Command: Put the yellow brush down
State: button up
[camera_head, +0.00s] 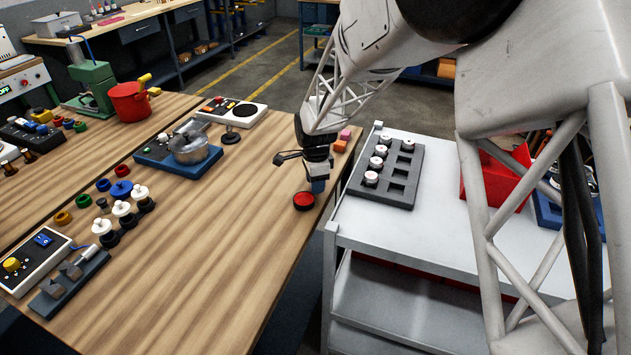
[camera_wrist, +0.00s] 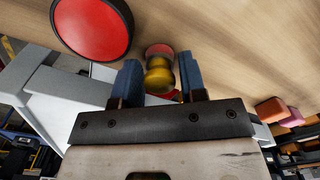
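The yellow brush (camera_wrist: 158,75) is between the two blue fingers of my gripper (camera_wrist: 161,80) in the wrist view. Its rounded yellow body fills the gap, with a reddish round end beyond it. My gripper looks shut on it. In the head view, my gripper (camera_head: 318,185) points down over the right edge of the wooden table (camera_head: 200,290). The brush cannot be made out there. A red round disc with a dark rim (camera_head: 303,201) lies on the table just left of my gripper; it also shows large in the wrist view (camera_wrist: 92,25).
A grey cart (camera_head: 400,240) with a socketed tray (camera_head: 400,185) and a red bin (camera_head: 490,180) stands to the right. Orange and pink blocks (camera_head: 342,141) sit near the table edge behind my gripper. A metal pot (camera_head: 192,150) stands left.

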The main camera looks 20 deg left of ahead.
notch_tip(320, 180, up, 12)
jog(key=shift+r, duration=0.15)
dwell(0.7)
jog(key=shift+d, duration=0.1)
dwell(0.8)
